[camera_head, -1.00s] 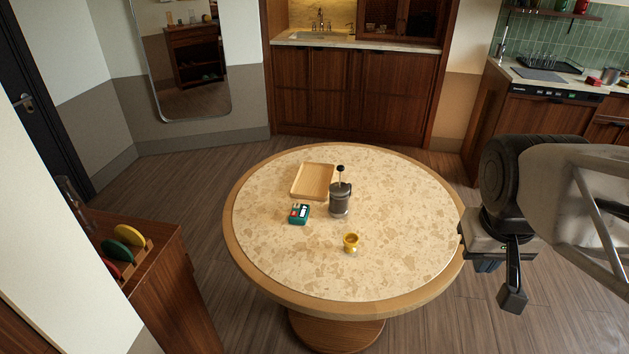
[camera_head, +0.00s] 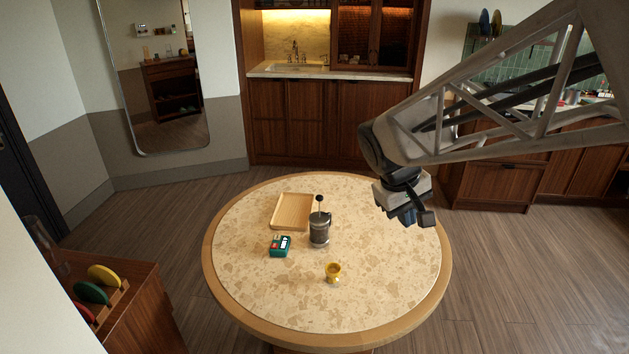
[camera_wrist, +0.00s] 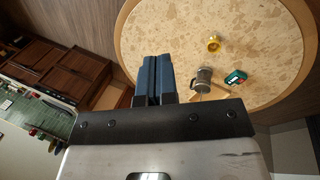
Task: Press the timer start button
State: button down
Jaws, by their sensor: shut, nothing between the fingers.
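The timer (camera_head: 281,246) is a small teal box with a white and red face, lying on the round table left of the french press. It also shows in the wrist view (camera_wrist: 236,77), right of the french press. Its start button is too small to make out. My gripper (camera_head: 413,220) is over the right edge of the table, well to the right of the timer and above the tabletop. In the wrist view its blue fingers (camera_wrist: 155,65) are together with nothing between them.
A french press (camera_head: 320,230) with a raised plunger stands close to the right of the timer. A wooden tray (camera_head: 276,213) lies behind it, and a yellow cup (camera_head: 333,268) stands at front right. The round table (camera_head: 385,290) is clear on its right side.

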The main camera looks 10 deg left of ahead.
jog(key=w+a+f+n+h, duration=0.2)
jog(key=w+a+f+n, duration=0.15)
jog(key=w+a, duration=0.55)
jog(key=n+t+h, duration=0.2)
jog(key=n+t, duration=0.2)
jog(key=n, duration=0.3)
send_over(275, 246)
notch_tip(275, 246, down, 20)
jog(key=shift+s+a+r, duration=0.1)
jog(key=shift+r, duration=0.05)
jog(key=shift+f, duration=4.35)
